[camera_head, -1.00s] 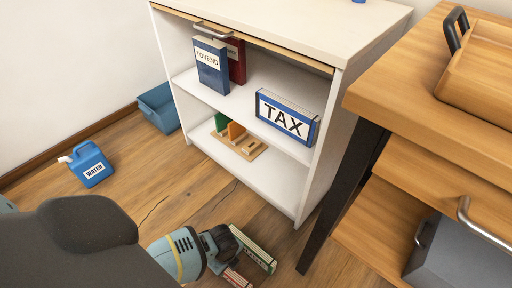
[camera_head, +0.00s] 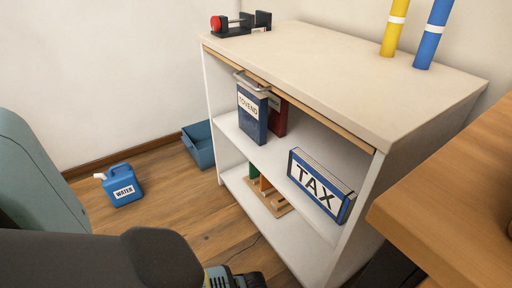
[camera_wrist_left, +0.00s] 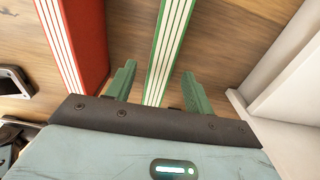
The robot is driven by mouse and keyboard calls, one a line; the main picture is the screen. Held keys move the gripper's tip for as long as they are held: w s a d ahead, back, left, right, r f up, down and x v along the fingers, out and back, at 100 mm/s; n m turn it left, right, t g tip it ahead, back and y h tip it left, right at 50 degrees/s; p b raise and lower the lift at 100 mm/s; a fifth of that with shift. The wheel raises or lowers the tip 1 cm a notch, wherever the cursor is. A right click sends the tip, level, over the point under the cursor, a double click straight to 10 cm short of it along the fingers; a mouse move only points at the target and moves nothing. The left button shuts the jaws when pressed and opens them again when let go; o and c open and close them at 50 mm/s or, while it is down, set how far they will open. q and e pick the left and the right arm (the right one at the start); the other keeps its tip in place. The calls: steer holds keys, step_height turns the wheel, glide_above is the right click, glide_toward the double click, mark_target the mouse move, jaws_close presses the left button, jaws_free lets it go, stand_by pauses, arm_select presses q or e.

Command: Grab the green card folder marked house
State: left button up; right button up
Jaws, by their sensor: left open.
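In the left wrist view a green folder (camera_wrist_left: 168,45) with white page stripes stands edge-on, its lower end between the fingers of my left gripper (camera_wrist_left: 159,76). The gripper is open, with one green finger on each side of the folder and a gap visible on both sides. No label shows on this folder, so I cannot read its marking. In the head view only part of my left arm shows at the bottom edge; the fingers and folder are out of frame. My right gripper is in neither view.
A red folder (camera_wrist_left: 75,40) stands left of the green one. A white shelf unit (camera_head: 425,110) holds a TAX binder (camera_head: 320,185), a blue folder (camera_head: 252,115) and a dark red one (camera_head: 278,115). A blue water jug (camera_head: 122,187) and blue bin (camera_head: 198,146) are on the floor.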

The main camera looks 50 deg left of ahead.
arm_select(q)
steer(key=shift+f, duration=0.35)
steer(key=shift+f+b, duration=0.3)
step_height(320, 180, down, 4)
steer(key=b, duration=0.3)
steer(key=shift+f, duration=0.2)
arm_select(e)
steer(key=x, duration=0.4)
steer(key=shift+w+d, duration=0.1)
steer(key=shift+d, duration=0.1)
arm_select(q)
steer(key=shift+c, duration=0.3)
steer(key=c, duration=0.5)
jaws_close()
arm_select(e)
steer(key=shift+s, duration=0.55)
